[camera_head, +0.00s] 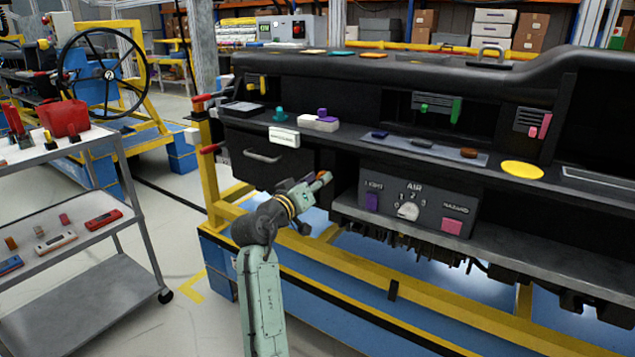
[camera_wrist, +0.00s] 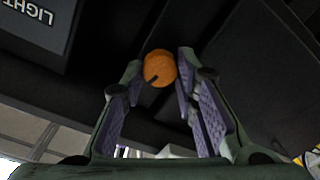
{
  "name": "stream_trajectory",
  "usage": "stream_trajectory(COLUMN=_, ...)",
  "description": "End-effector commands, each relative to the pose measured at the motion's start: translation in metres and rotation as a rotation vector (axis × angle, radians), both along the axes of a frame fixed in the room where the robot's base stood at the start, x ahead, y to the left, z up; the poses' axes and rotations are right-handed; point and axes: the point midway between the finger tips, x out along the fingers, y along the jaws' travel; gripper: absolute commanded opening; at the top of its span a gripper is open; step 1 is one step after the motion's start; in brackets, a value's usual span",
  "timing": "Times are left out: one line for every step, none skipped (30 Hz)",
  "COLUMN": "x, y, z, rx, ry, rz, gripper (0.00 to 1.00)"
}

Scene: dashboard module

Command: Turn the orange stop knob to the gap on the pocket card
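The orange stop knob (camera_wrist: 160,66) shows in the wrist view as a round face with a dark line pointing to its lower left. My gripper (camera_wrist: 160,76) has its fingers spread, with the knob at the fingertips between them. I cannot tell whether either finger touches it. In the head view my gripper (camera_head: 319,181) reaches the dashboard just left of the AIR panel. A small orange patch of the knob (camera_head: 326,176) shows there, mostly hidden by my gripper. I cannot make out a pocket card or its gap in either view.
The panel (camera_head: 418,204) carries a white AIR dial (camera_head: 408,211), a purple LIGHT button (camera_head: 373,202) and a pink HAZARD button (camera_head: 452,226). A closed drawer (camera_head: 262,156) lies left of my gripper. A grey cart (camera_head: 80,280) stands at the left.

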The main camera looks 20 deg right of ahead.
Motion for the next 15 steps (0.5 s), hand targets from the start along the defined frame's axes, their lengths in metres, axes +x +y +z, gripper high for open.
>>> stream_trajectory(x=0.0, y=0.0001, z=-0.0001, rx=0.0, ry=0.0, rz=0.0, gripper=0.21)
stream_trajectory(x=-0.0001, y=0.0001, z=0.0, rx=0.0, ry=0.0, rz=0.0, gripper=0.19)
stream_trajectory(x=0.0, y=0.0001, z=-0.0001, rx=0.0, ry=0.0, rz=0.0, gripper=0.16)
stream_trajectory(x=0.0, y=0.0001, z=-0.0001, rx=0.0, ry=0.0, rz=0.0, gripper=0.14)
stream_trajectory(x=0.0, y=0.0001, z=-0.0001, rx=0.0, ry=0.0, rz=0.0, gripper=0.12)
stream_trajectory(x=0.0, y=0.0001, z=-0.0001, rx=0.0, ry=0.0, rz=0.0, gripper=0.1)
stream_trajectory(x=0.0, y=0.0001, z=0.0, rx=0.0, ry=0.0, rz=0.0, gripper=0.08)
stream_trajectory(x=0.0, y=0.0001, z=-0.0001, rx=0.0, ry=0.0, rz=0.0, gripper=0.06)
stream_trajectory(x=0.0, y=0.0001, z=-0.0001, rx=0.0, ry=0.0, rz=0.0, gripper=0.03)
stream_trajectory(x=0.0, y=0.0001, z=-0.0001, rx=0.0, ry=0.0, rz=0.0, gripper=0.01)
stream_trajectory(x=0.0, y=0.0001, z=-0.0001, rx=0.0, ry=0.0, rz=0.0, gripper=0.0)
stream_trajectory(x=0.0, y=0.0001, z=-0.0001, rx=0.0, ry=0.0, rz=0.0, gripper=0.0)
stream_trajectory(x=0.0, y=0.0001, z=0.0, rx=-0.001, ry=0.001, rz=0.0, gripper=0.0)
stream_trajectory(x=0.0, y=0.0001, z=0.0001, rx=-0.002, ry=0.002, rz=0.0, gripper=0.0)
stream_trajectory(x=-0.0001, y=0.0001, z=0.0002, rx=-0.004, ry=0.005, rz=0.0, gripper=0.0)
